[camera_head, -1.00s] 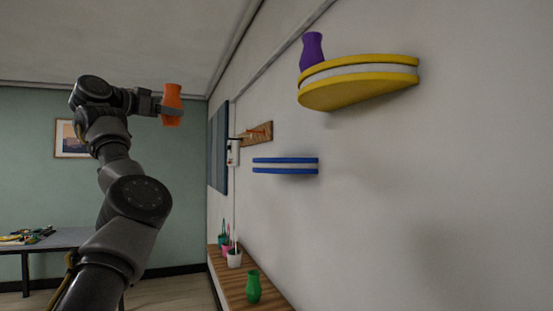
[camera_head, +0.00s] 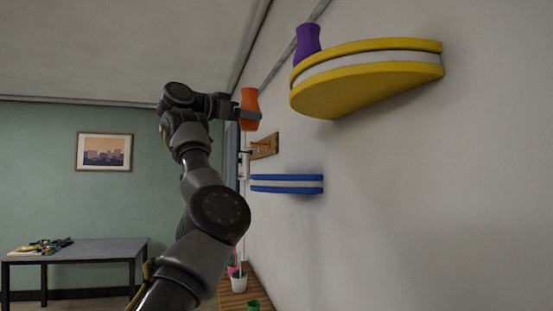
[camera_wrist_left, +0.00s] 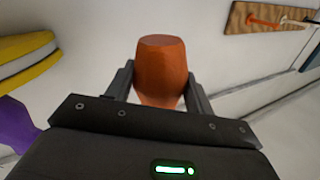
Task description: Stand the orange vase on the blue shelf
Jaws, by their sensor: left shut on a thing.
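The orange vase (camera_head: 249,101) is held upright in the air by my left gripper (camera_head: 252,114), which is shut on it. In the left wrist view the vase (camera_wrist_left: 163,65) sits between the two fingers (camera_wrist_left: 160,92). The blue shelf (camera_head: 287,190), with a pale middle band, is fixed to the wall, below and to the right of the vase in the head view. Its visible edge carries nothing that I can see. My right gripper is not in view.
A yellow shelf (camera_head: 372,83) holding a purple vase (camera_head: 307,42) juts from the wall, higher and to the right. A wooden peg rack (camera_head: 265,146) hangs behind. Below, a wooden bench (camera_head: 236,300) carries a green vase (camera_head: 253,306) and a white pot (camera_head: 238,283).

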